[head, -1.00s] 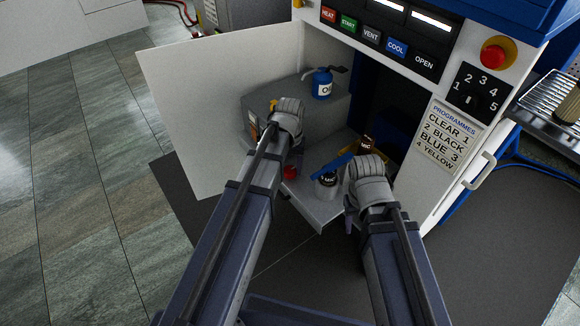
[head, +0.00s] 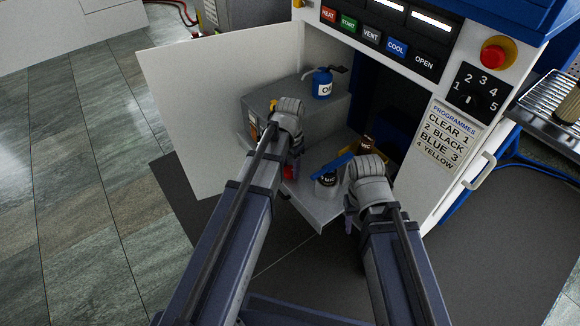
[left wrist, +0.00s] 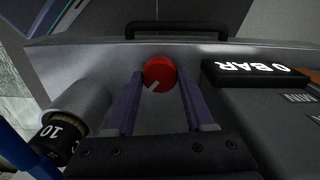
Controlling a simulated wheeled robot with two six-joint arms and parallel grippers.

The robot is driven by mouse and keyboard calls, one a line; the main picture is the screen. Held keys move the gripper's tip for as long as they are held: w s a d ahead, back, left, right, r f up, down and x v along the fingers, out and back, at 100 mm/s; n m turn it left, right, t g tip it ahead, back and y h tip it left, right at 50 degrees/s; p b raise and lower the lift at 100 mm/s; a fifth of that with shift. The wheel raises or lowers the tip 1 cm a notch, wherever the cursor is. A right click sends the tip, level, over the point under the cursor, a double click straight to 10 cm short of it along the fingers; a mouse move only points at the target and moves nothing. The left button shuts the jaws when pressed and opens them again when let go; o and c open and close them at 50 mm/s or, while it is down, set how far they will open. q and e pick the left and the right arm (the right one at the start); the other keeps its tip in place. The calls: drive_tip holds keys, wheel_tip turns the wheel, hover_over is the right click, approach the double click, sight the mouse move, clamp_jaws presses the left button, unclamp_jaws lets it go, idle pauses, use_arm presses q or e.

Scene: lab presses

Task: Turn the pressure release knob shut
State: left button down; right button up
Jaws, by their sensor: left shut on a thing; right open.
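The red pressure release knob (left wrist: 159,74) has a pale pointer line that slants toward the lower left in the left wrist view. My left gripper (left wrist: 160,88) is shut on it, with one finger on each side. In the head view the knob (head: 287,172) shows as a small red patch, partly hidden behind my left gripper (head: 292,166). My right gripper (head: 351,210) is open and empty, to the right of the knob and apart from it.
A display reading 0 BAR (left wrist: 255,74) is beside the knob. A cylinder with a black end marked 10 (left wrist: 60,132) is on its other side. A blue bar (head: 331,166) and a blue oil can (head: 322,86) are nearby. The open white door (head: 215,110) stands left.

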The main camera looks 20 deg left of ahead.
sight(290, 170)
use_arm(q)
drive_tip(key=m, duration=0.5)
drive_tip(key=shift+m, duration=2.5)
drive_tip(key=shift+c, duration=1.3)
unclamp_jaws()
wheel_tip(290, 170, up, 8)
drive_tip(key=p, duration=0.8)
drive_tip(key=shift+f, duration=0.1)
